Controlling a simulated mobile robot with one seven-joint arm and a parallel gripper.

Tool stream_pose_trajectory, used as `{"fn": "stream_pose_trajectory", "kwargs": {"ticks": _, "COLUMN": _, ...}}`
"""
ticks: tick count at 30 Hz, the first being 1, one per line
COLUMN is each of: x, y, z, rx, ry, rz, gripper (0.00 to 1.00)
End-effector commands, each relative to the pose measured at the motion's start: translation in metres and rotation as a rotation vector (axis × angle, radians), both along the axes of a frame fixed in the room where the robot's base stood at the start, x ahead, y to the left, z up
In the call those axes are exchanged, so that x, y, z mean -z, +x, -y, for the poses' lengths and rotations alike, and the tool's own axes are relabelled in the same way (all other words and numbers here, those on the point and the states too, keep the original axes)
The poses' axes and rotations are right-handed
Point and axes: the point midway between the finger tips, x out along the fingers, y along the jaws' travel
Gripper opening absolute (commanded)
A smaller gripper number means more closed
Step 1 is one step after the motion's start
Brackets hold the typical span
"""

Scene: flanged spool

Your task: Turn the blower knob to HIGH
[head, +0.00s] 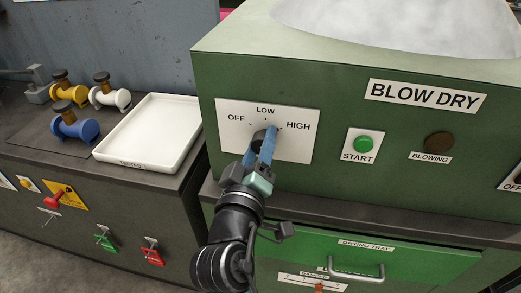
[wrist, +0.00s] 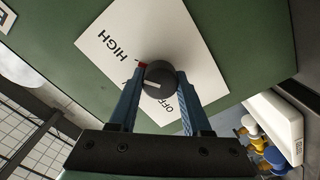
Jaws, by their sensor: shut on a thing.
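The blower knob (wrist: 160,78) is dark and round, with a white pointer line on its face. It sits on a white dial plate (head: 227,115) marked OFF, LOW and HIGH on the green blow-dry machine. My gripper (head: 264,145) has its blue fingers shut on the knob, one on each side; they also show in the wrist view (wrist: 161,73). In the wrist view the pointer line points left, with HIGH at upper left and OFF at lower right. The LOW mark is hidden there. In the head view my fingers cover most of the knob.
A green START button (head: 364,144) and a dark BLOWING lamp (head: 438,143) are right of the dial. A green drying tray drawer (head: 420,262) is below. A white tray (head: 152,128) and blue (head: 76,130), white and yellow spools stand on the left bench.

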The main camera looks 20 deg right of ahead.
Motion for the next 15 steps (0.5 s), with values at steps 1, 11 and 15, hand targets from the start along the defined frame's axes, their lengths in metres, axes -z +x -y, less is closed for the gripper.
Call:
{"fn": "stream_pose_trajectory", "kwargs": {"ticks": 1, "x": 0.0028, "y": -0.0001, "z": 0.0000, "rx": 0.000, "ry": 0.017, "rz": 0.008, "gripper": 0.00}}
{"fn": "stream_pose_trajectory", "kwargs": {"ticks": 11, "x": 0.0015, "y": -0.0001, "z": 0.0003, "rx": 0.001, "ry": 0.068, "rz": 0.042, "gripper": 0.00}}
{"fn": "stream_pose_trajectory", "kwargs": {"ticks": 15, "x": 0.0013, "y": -0.0001, "z": 0.0004, "rx": 0.001, "ry": 0.071, "rz": 0.044, "gripper": 0.00}}
